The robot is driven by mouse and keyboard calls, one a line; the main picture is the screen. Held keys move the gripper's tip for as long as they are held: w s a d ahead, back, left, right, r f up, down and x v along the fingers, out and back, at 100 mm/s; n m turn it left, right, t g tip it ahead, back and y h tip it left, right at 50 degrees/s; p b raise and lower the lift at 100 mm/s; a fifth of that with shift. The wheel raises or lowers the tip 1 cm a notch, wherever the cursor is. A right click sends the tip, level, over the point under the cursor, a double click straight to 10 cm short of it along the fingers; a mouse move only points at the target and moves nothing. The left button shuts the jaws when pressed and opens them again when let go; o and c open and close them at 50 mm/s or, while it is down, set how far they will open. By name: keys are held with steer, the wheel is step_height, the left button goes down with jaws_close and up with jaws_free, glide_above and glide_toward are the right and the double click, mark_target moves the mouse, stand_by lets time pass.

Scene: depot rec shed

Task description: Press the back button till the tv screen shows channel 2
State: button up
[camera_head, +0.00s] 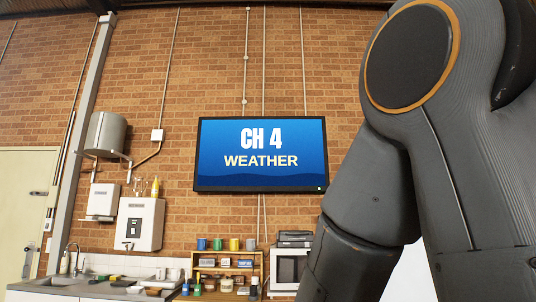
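The tv screen (261,177) hangs on the brick wall in the middle of the head view. It is lit blue and reads "CH 4 WEATHER". A small green light shows at its lower right corner. I see no back button in this view. My arm fills the right side of the picture and covers what is behind it. My gripper is outside the frame.
A sink counter (88,288) stands at the lower left, with wall-mounted units above it. A wooden shelf (229,253) holds several mugs and jars below the screen. A microwave (288,268) stands beside it. A pale door (22,215) is at far left.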

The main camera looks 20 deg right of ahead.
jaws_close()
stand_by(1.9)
